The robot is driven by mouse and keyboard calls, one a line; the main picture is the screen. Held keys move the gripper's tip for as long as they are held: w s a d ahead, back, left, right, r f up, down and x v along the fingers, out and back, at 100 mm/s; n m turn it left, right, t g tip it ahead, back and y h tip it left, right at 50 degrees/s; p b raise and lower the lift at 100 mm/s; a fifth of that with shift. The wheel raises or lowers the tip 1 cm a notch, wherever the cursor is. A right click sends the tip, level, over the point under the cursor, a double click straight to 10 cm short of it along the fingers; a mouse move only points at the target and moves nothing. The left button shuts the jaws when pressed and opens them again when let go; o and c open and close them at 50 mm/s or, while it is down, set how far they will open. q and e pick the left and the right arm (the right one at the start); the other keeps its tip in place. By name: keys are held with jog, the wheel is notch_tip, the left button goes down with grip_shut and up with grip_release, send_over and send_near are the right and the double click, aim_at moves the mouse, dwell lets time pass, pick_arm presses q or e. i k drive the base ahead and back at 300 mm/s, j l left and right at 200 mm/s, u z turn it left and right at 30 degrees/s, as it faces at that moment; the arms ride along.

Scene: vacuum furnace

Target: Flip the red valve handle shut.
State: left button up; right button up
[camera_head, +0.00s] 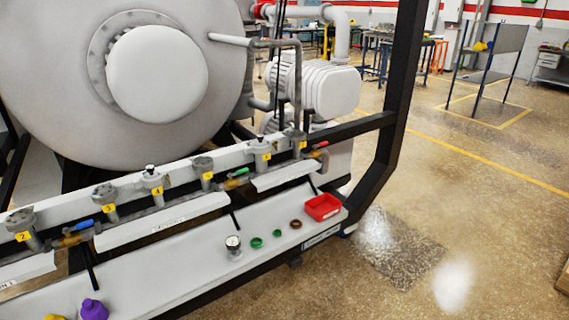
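The red valve handle (320,145) is a small lever at the right end of the pipe manifold on the vacuum furnace, just right of the last yellow-tagged fitting. It points to the right, roughly along the pipe. It is small in the view, and its exact angle is hard to tell. A green handle (238,172) and a blue handle (83,224) sit further left on the same manifold. Neither of my grippers shows in the head view.
Below the manifold, a white shelf holds a red tray (323,207), a gauge (233,245), small rings and a purple object (92,309). A black frame post (396,90) rises right of the red handle. Open floor (470,220) lies to the right.

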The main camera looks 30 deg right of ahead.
aim_at(325, 143)
jog(key=i+l+z, duration=0.1)
jog(key=i+z, duration=0.15)
jog(key=z, duration=0.2)
jog(key=i+z, duration=0.25)
jog(key=z, duration=0.2)
jog(key=i+j+z, duration=0.1)
jog(key=i+z, duration=0.15)
jog(key=z, duration=0.15)
jog(key=i+l+u, duration=0.1)
jog(key=u, duration=0.35)
jog(key=i+l+u, duration=0.1)
jog(key=u, duration=0.3)
jog(key=l+u, duration=0.2)
jog(key=u, duration=0.25)
jog(key=i+l+u, duration=0.25)
jog(key=l, duration=0.65)
jog(key=l+u, duration=0.25)
jog(key=l, duration=0.65)
jog(key=i+l+u, duration=0.1)
jog(key=l+u, duration=0.15)
jog(key=l, duration=0.7)
